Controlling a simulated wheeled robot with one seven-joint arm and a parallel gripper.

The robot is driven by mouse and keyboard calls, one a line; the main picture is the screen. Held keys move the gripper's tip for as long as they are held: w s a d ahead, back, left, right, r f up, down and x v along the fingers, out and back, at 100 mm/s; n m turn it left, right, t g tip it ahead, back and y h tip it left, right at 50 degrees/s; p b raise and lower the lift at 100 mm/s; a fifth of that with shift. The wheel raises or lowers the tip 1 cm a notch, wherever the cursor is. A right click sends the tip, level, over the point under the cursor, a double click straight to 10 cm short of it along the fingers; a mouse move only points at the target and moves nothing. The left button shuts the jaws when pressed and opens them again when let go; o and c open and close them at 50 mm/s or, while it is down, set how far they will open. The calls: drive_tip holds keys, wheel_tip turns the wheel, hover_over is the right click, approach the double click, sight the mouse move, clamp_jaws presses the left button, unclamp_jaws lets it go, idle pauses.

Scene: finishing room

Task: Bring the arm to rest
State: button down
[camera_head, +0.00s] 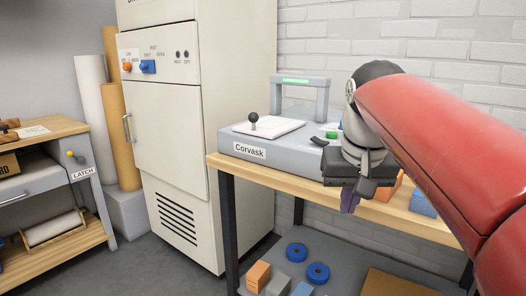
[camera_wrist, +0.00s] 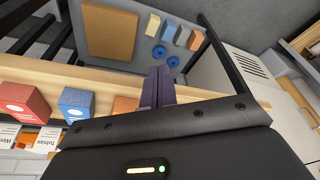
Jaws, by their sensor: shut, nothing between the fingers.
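My gripper (camera_head: 349,201) hangs at the end of my red arm, at the front edge of the wooden table (camera_head: 425,224). It points down, and its purple fingers are together with nothing between them. In the wrist view my gripper (camera_wrist: 158,88) also shows with its fingers closed, over the table edge and the lower shelf. Part of the table behind my arm is hidden.
A grey machine labelled Corvask (camera_head: 232,142) stands on the table left of my gripper. Boxes, one red (camera_wrist: 19,101) and one blue (camera_wrist: 77,103), line the tabletop. Blue rings (camera_head: 317,273) and blocks lie on the lower shelf. A tall cream cabinet (camera_head: 165,130) stands left.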

drive_tip(key=s+f+t, duration=0.2)
drive_tip(key=s+f, duration=1.2)
drive_tip(key=f, duration=0.4)
drive_tip(key=shift+s+d+f+n, duration=0.15)
drive_tip(key=shift+s+n, duration=0.05)
drive_tip(key=shift+n, duration=0.1)
